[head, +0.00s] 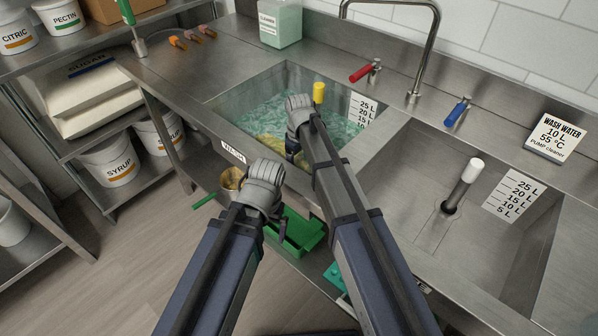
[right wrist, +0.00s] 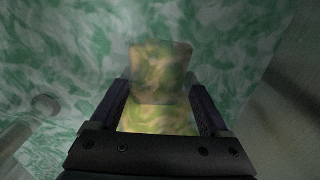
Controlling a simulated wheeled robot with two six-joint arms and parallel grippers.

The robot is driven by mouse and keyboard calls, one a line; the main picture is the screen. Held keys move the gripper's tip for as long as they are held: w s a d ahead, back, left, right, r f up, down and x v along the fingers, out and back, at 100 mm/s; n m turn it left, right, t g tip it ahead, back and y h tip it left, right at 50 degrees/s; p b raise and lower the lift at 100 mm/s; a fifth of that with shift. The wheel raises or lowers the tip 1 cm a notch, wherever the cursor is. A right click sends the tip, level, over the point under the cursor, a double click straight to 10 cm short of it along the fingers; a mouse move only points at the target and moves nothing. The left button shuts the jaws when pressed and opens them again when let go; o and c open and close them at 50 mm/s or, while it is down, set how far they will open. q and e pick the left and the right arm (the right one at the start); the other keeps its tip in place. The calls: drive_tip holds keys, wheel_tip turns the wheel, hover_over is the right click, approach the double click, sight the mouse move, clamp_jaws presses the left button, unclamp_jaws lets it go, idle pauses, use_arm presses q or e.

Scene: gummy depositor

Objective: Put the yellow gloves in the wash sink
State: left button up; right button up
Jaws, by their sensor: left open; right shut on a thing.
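The wash sink (head: 215,108) is the left basin, with a WASH label on its front and foamy green water inside. My right gripper (head: 293,148) reaches down into this basin at the water. The yellow gloves (head: 266,149) show there as a yellow patch, partly hidden behind my arms. In the right wrist view the gloves (right wrist: 160,75) lie between the two fingers, blurred and greenish against the water; the gripper is shut on them. My left gripper (head: 264,180) is open and empty in front of the sink's front edge; its fingertips are hard to make out.
A yellow-topped pipe (head: 319,92) stands in the wash sink. The right basin (head: 400,190) is empty except for a white-topped pipe (head: 470,172). A brass-coloured container (head: 232,178) and a green tray (head: 301,232) are below the front edge. The faucet (head: 433,45) rises behind.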

use_arm(q)
drive_tip(key=shift+f, duration=0.7)
use_arm(e)
drive_tip(key=shift+f, duration=0.75)
drive_tip(key=shift+f+b, duration=0.2)
drive_tip(key=shift+b, duration=0.25)
use_arm(q)
drive_tip(key=shift+f, duration=0.1)
use_arm(e)
drive_tip(key=o, duration=1.3)
drive_tip(key=shift+r, duration=0.1)
drive_tip(key=shift+r, duration=0.1)
use_arm(q)
wheel_tip(320, 180, up, 12)
drive_tip(key=p, duration=1.2)
use_arm(e)
wheel_tip(320, 180, up, 12)
drive_tip(key=shift+r, duration=0.1)
